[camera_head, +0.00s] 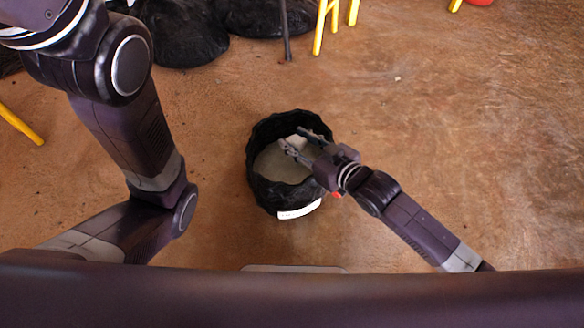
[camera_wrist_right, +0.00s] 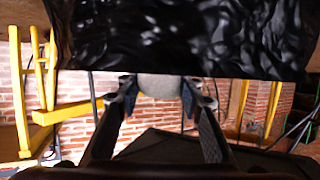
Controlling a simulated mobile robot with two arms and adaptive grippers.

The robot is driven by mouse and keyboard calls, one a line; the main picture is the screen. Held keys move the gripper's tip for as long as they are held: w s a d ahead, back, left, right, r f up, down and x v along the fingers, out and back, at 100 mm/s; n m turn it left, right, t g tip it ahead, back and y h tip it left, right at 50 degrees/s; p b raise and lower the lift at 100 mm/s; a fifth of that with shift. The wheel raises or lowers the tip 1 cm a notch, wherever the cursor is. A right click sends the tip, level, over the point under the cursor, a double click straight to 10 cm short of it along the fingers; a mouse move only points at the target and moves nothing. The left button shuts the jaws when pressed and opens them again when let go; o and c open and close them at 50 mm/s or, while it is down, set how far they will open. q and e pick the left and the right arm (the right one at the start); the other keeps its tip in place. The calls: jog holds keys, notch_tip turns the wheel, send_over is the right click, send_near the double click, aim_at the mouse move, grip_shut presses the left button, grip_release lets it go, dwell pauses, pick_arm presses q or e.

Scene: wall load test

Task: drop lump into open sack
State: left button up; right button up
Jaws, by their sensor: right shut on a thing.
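The open black sack (camera_head: 262,192) stands on the floor in the middle of the head view, its mouth facing up. Pale grey material (camera_head: 278,167) shows inside it. My right gripper (camera_head: 298,143) reaches in from the right over the sack's mouth. It is shut on a grey lump (camera_wrist_right: 160,87), which shows between both fingertips in the wrist view. In the head view the fingers partly hide the lump. Its height above the sack's contents cannot be told. My left arm shows at the left, but its gripper is out of view.
Dark full sacks (camera_head: 183,34) lie at the back left. Yellow legs (camera_head: 321,27) stand near them, and another yellow leg (camera_head: 20,124) is at the left edge. A brick wall (camera_wrist_right: 75,133) shows in the wrist view. The brown floor (camera_head: 460,130) to the right is mostly clear.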

jog(key=o, duration=1.3)
jog(key=shift+s, duration=0.1)
jog(key=v, duration=1.2)
